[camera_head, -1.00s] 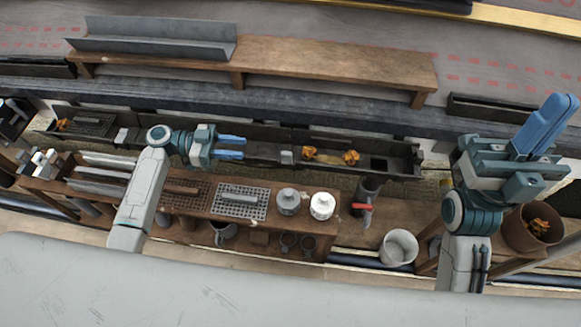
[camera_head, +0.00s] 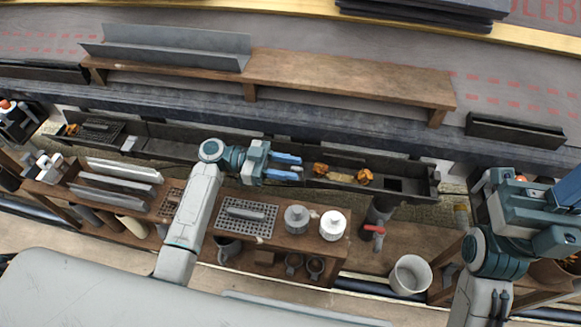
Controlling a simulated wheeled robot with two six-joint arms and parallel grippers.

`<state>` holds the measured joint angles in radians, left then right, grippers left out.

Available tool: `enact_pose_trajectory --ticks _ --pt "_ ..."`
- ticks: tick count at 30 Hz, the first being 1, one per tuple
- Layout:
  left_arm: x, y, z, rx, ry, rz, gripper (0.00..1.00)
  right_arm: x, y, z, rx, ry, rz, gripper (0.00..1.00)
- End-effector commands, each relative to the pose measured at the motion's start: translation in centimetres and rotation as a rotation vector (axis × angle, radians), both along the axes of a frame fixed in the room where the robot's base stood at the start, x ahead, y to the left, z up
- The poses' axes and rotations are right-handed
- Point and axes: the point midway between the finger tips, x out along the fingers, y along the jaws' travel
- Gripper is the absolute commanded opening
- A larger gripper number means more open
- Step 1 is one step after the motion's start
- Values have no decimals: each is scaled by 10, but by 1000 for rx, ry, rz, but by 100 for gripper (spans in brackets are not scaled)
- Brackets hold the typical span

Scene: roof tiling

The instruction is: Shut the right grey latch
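The dark gutter (camera_head: 405,170) runs along the eave. A small grey piece on its left part (camera_head: 128,143) looks like a latch. The right grey latch is not clearly visible now; my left gripper (camera_head: 291,167) covers the spot where a grey piece stood earlier. That gripper's two blue fingers are apart and point right, over the gutter. I cannot tell whether they touch the latch. My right gripper (camera_head: 568,192) is at the right edge, with its blue fingers partly cut off, away from the gutter's right end.
Orange leaves (camera_head: 364,177) lie in the gutter right of my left gripper. Below it, a wooden shelf (camera_head: 275,238) holds a mesh tray (camera_head: 246,217), a grey pot (camera_head: 296,219) and a white pot (camera_head: 332,225). A red-handled valve (camera_head: 374,230) and white bucket (camera_head: 410,274) are farther right.

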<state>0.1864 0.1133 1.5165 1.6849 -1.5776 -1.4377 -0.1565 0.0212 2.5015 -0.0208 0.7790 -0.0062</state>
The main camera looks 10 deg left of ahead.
Motion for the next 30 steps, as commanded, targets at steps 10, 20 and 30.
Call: enact_pose_trajectory --ticks 10,20,30 --pt "0 -7 0 1 0 1 34 0 0 1 10 -7 -2 0" --pt "0 -7 0 1 0 1 0 0 0 0 5 -3 -1 0" --pt "12 -7 0 1 247 1 0 -1 0 4 -1 0 2 0"
